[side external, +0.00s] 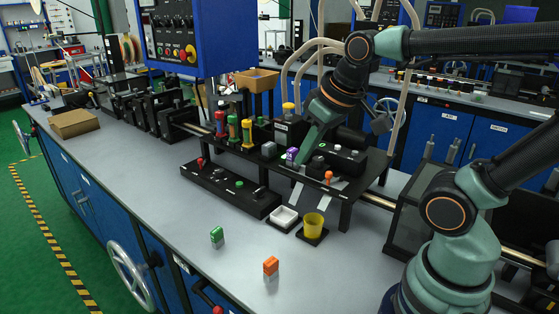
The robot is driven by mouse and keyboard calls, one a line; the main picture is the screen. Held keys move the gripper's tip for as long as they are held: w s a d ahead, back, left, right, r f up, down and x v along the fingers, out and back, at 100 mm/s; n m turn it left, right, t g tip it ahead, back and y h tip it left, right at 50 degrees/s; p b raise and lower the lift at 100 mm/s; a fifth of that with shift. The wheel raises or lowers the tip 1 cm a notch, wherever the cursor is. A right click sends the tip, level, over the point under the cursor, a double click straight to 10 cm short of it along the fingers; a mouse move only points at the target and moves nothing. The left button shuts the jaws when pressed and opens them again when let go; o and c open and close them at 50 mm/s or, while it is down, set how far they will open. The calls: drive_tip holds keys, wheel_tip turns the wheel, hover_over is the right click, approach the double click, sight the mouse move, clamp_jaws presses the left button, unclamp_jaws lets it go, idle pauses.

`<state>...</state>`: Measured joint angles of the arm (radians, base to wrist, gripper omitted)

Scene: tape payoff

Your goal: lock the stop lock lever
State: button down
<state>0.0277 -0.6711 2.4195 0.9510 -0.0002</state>
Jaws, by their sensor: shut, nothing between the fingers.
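My gripper (303,163) is shut and empty. It points down over the raised black bench unit (345,190), close beside a small purple-topped part (291,154). I cannot tell whether it touches that part. An orange-knobbed lever (328,176) stands upright at the unit's front edge, right of my gripper. A low black control panel (230,190) lies in front, with a red knob (201,162) at its left, a green button (239,184), and a small dark lever or switch (260,190) at its right. I cannot tell from labels which of these is the stop lock lever.
A white tray (285,217) and a yellow cup (313,225) stand in front of the unit. A green block (217,236) and an orange block (270,266) sit on the grey bench. A blue control box (195,38) hangs above. The bench's left front is clear.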

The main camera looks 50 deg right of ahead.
drive_tip(key=w+d+r+m+g, duration=0.2)
drive_tip(key=w+d+g, duration=0.2)
drive_tip(key=w+d, duration=0.3)
drive_tip(key=m+g+y, duration=0.2)
drive_tip(key=m+g, duration=0.1)
drive_tip(key=g, duration=0.2)
hover_over(322, 170)
drive_tip(key=w+d, duration=0.2)
drive_tip(key=w, duration=0.1)
wheel_tip(322, 170, down, 4)
drive_tip(key=shift+a+r, duration=0.15)
drive_tip(key=shift+a, duration=0.1)
drive_tip(key=x, duration=1)
drive_tip(key=shift+w+a, duration=0.1)
drive_tip(key=shift+w, duration=0.05)
